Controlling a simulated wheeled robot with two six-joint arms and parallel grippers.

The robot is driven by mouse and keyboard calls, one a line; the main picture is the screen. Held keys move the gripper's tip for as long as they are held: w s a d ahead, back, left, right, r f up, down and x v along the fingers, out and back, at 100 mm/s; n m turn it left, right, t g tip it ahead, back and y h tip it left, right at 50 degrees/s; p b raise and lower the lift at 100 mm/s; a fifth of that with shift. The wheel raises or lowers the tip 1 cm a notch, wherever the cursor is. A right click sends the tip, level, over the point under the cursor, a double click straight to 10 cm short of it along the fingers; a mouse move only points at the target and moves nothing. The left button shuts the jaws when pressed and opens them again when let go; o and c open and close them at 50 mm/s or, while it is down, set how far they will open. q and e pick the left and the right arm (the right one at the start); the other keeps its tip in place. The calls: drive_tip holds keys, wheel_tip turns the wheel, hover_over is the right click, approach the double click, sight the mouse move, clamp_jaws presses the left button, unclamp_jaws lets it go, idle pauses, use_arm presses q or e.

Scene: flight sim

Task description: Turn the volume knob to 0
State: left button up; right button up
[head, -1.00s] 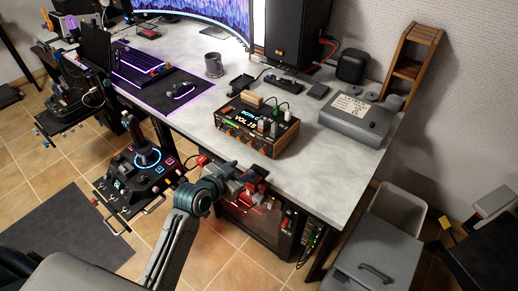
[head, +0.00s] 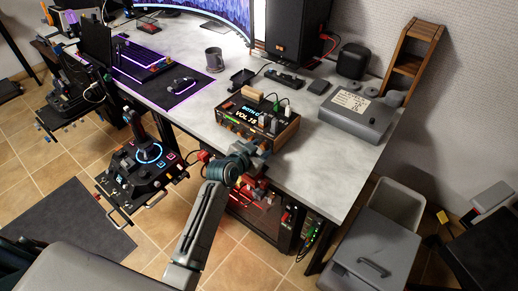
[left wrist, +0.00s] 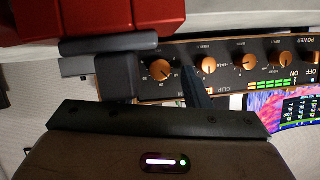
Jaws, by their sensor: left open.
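The audio box (head: 285,131) is on the desk, with wooden sides and a lit top screen that seems to read VOL 15. Its front panel (left wrist: 225,72) fills the upper right of the left wrist view, with several copper knobs in a row. The leftmost knob (left wrist: 160,70) shows between my dark fingers; I cannot read its label. My left gripper (head: 262,152) is open at the box's front face. In the left wrist view the gripper (left wrist: 174,58) has fingers around or just in front of that knob; contact cannot be told. My right gripper is out of view.
A mug (head: 214,59), a mouse (head: 184,84) and a grey case (head: 355,117) sit on the desk (head: 330,165). A joystick unit (head: 140,165) stands left of my arm. A computer case with red lights (head: 262,215) is below the desk edge.

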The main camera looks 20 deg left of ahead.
use_arm(q)
clamp_jaws()
